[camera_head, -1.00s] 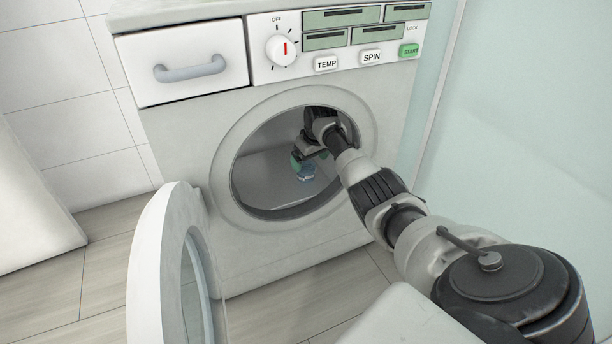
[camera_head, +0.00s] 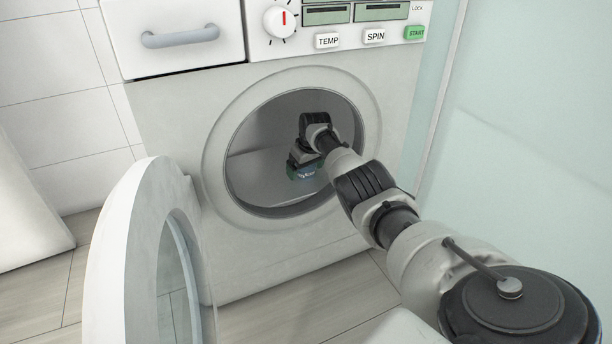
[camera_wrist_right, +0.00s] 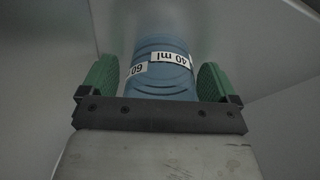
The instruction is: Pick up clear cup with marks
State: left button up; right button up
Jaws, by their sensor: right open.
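The clear cup with marks (camera_wrist_right: 160,72) is bluish and ridged, with white labels reading "40 ml" and "60". In the right wrist view it stands between the two green finger pads of my right gripper (camera_wrist_right: 156,84), with a small gap showing on each side. My right gripper is open around the cup. My left gripper is not in view.
The washing machine front (camera_head: 160,110) surrounds the round opening, and my right arm passes through near its right side. The open round door (camera_head: 125,260) hangs at the left. A pale glassy panel (camera_head: 520,130) stands close on the right. Floor shows below.

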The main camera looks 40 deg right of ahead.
jog(key=c, duration=0.9)
jog(key=shift+r, duration=0.15)
jog(key=shift+c, duration=0.2)
